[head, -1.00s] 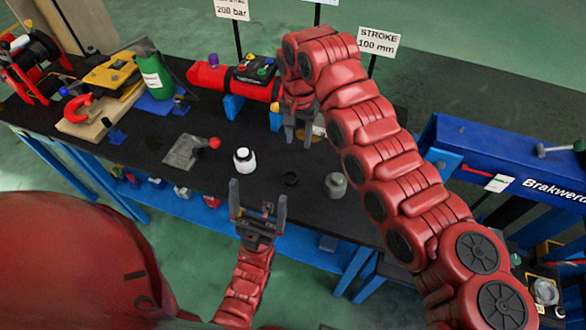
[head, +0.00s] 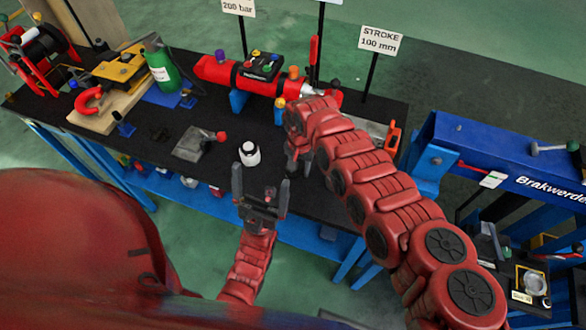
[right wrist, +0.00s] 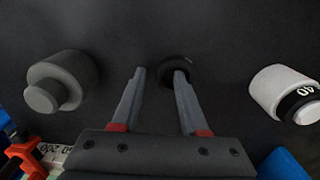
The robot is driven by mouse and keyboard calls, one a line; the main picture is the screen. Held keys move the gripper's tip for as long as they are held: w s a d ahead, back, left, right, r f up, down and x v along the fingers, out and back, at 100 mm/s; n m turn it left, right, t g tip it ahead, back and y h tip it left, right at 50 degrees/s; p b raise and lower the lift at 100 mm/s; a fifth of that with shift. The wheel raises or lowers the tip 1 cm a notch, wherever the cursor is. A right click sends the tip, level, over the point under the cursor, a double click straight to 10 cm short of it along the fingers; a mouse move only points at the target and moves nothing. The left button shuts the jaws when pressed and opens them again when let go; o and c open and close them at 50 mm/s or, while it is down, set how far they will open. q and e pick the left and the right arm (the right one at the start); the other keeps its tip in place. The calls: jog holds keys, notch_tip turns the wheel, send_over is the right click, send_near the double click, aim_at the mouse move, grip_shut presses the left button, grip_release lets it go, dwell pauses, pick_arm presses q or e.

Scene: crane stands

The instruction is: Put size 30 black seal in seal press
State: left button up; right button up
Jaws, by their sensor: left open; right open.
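A small black seal ring (right wrist: 192,68) lies on the dark bench top in the right wrist view, at the tip of the picture-right finger of my right gripper (right wrist: 160,72). That finger overlaps part of the ring; I cannot tell whether they touch. My right gripper is open and, in the head view (head: 297,167), is low over the bench, partly hidden by its own arm. The ring is hidden in the head view. My left gripper (head: 261,178) is open and empty near the bench's front edge. I cannot tell for sure which item is the seal press.
A white cylinder with a black band (head: 250,154) stands left of my right gripper; the wrist view shows it at right (right wrist: 280,88). A grey stepped cylinder (right wrist: 62,80) stands at the other side. A grey plate with a red-knobbed lever (head: 195,145) lies further left. A red cylinder (head: 215,70) lies behind.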

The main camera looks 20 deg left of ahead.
jog(key=shift+f, duration=0.15)
grip_shut()
dwell(0.6)
